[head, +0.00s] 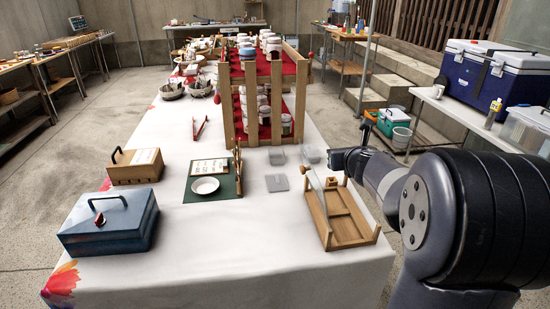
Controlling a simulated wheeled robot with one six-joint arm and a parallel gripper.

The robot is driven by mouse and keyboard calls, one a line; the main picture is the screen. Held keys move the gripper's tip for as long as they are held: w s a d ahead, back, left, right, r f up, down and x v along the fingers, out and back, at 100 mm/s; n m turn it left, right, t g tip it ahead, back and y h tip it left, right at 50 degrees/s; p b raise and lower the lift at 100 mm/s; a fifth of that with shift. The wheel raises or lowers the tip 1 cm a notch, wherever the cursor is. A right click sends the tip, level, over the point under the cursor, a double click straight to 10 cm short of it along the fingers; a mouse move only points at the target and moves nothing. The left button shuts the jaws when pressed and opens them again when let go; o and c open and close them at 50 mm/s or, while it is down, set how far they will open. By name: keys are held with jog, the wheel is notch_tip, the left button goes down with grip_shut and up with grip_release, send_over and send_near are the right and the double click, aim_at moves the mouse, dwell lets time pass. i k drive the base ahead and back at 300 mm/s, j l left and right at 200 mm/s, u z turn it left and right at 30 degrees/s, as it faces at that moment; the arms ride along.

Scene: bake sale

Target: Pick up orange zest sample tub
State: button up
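I cannot make out which thing is the orange zest sample tub; no label is readable. Small clear or grey square pieces, one at the left (277,157) and one at the right (311,154), sit on the white cloth in front of the red shelf. Another flat grey piece (277,183) lies nearer. Several small jars and tubs (272,46) stand on the red-lined wooden shelf (226,103). My gripper (337,160) is at the right, above the table's right edge, close to the right clear piece. Its fingers are too small and dark to read.
A wooden tray (348,225) with a clear panel stands below my gripper. A blue metal box (110,222), a wooden box (136,167) and a green mat (224,188) with a white dish (205,186) are at left. The front tablecloth (240,250) is clear.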

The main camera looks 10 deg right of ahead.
aim_at(277, 156)
jog(key=k+j+z, duration=0.15)
jog(key=j, duration=0.2)
jog(key=k+j+z, duration=0.1)
jog(key=j, duration=0.3)
jog(key=k+j+z, duration=0.15)
jog(key=j, duration=0.2)
jog(key=i+j+u, duration=0.15)
jog(key=i+l+u, duration=0.15)
jog(key=i, duration=0.3)
jog(key=i+l+u, duration=0.15)
jog(key=i+l, duration=0.2)
jog(key=i, duration=0.1)
